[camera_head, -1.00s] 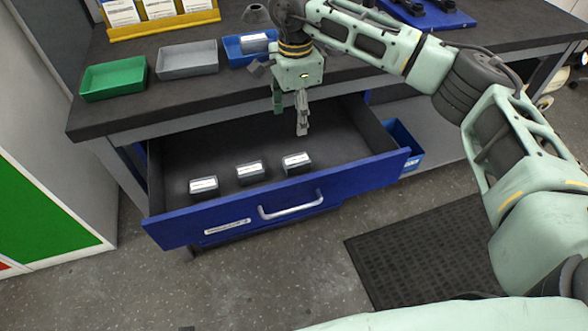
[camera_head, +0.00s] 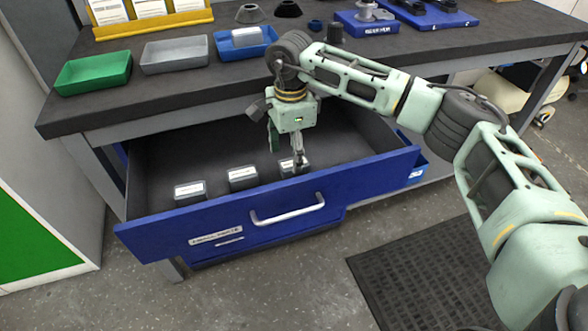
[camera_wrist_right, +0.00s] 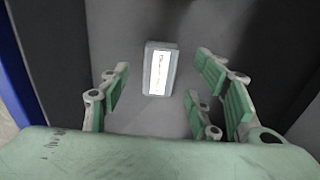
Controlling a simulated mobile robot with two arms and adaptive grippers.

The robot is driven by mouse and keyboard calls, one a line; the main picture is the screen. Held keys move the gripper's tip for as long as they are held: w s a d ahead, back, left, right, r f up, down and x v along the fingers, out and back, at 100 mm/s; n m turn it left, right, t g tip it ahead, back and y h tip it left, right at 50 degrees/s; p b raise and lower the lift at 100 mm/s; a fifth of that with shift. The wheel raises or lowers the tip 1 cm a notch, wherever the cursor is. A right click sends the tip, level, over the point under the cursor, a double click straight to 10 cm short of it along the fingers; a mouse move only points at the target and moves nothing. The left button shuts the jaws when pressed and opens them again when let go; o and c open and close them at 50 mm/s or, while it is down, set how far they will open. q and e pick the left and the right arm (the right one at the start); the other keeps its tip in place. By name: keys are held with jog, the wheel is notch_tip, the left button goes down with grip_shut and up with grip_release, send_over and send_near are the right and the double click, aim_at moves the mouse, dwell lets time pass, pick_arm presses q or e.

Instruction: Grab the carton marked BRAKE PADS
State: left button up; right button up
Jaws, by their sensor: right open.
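Three small dark grey cartons with white labels stand in a row in the open blue drawer (camera_head: 222,228): a left one (camera_head: 190,191), a middle one (camera_head: 242,178) and a right one (camera_head: 292,166). The label print is too small to read in the head view. My right gripper (camera_head: 285,152) is open and points down over the right carton, partly covering it. In the right wrist view, one grey carton (camera_wrist_right: 159,69) with a blurred label lies beyond and between the open fingers (camera_wrist_right: 160,100), apart from them. My left gripper is out of view.
The workbench (camera_head: 185,98) above the drawer holds a green tray (camera_head: 93,73), a grey tray (camera_head: 174,55) and a blue tray (camera_head: 245,42) with a carton in it. The drawer's front wall and handle (camera_head: 288,208) stand close to the gripper.

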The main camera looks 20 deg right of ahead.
aim_at(290, 163)
notch_tip(290, 163, down, 4)
jog(key=shift+a+f+b, duration=0.15)
jog(key=shift+f+b, duration=0.05)
jog(key=shift+b, duration=0.15)
jog(key=c, duration=1.3)
